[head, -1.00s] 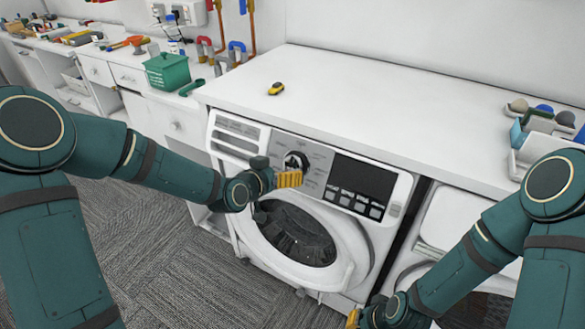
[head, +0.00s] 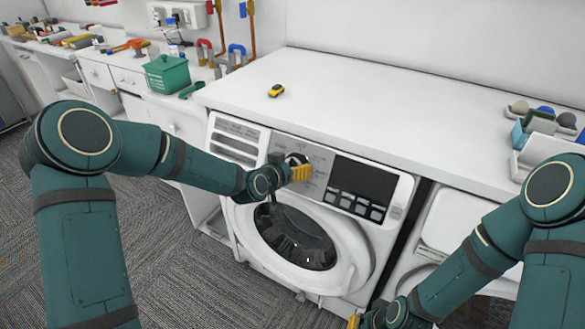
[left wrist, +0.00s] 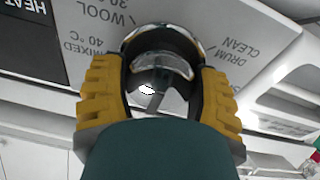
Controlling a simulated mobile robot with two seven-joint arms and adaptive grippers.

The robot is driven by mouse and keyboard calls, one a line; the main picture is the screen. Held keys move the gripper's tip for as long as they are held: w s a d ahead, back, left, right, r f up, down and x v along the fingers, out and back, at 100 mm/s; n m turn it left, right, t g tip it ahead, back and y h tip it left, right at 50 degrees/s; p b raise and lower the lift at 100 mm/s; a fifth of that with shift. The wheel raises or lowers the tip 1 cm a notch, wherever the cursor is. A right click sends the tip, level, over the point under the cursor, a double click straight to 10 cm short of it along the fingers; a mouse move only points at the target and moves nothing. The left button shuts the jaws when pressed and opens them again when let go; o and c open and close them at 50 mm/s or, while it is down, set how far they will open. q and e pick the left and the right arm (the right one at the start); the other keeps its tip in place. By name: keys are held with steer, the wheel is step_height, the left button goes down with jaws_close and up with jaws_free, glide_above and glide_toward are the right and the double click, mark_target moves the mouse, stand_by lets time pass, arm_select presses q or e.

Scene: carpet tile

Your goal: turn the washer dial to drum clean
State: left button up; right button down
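The washer (head: 385,250) stands under the white worktop, with its dial (head: 297,160) on the front panel. My left gripper (head: 301,172) is at the dial, its yellow fingers spread wide. In the left wrist view the round shiny dial (left wrist: 160,65) lies between the two fingers, one on either side. I cannot tell whether they touch its rim. The "DRUM CLEAN" label (left wrist: 235,62) appears upside down, right of the dial; "WOOL" and "MIXED" labels are on the left. My right gripper (head: 354,321) is low at the bottom edge, partly cut off and away from the dial.
A dark display with buttons (head: 362,182) is right of the dial, and a drawer front (head: 237,137) is left of it. The round door (head: 300,237) is below.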

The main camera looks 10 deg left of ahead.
arm_select(q)
steer(key=shift+n, duration=0.3)
steer(key=shift+c, duration=0.4)
steer(key=shift+n, duration=1)
steer(key=n, duration=0.4)
steer(key=shift+n+y, duration=0.3)
steer(key=shift+n, duration=0.1)
steer(key=n, duration=0.6)
steer(key=shift+n+y, duration=0.3)
steer(key=shift+y, duration=0.1)
steer(key=n, duration=0.6)
steer(key=shift+n+y, duration=0.3)
steer(key=n, duration=0.3)
steer(key=shift+r+n+g, duration=0.1)
steer(key=shift+n+g, duration=0.3)
steer(key=shift+n, duration=1.6)
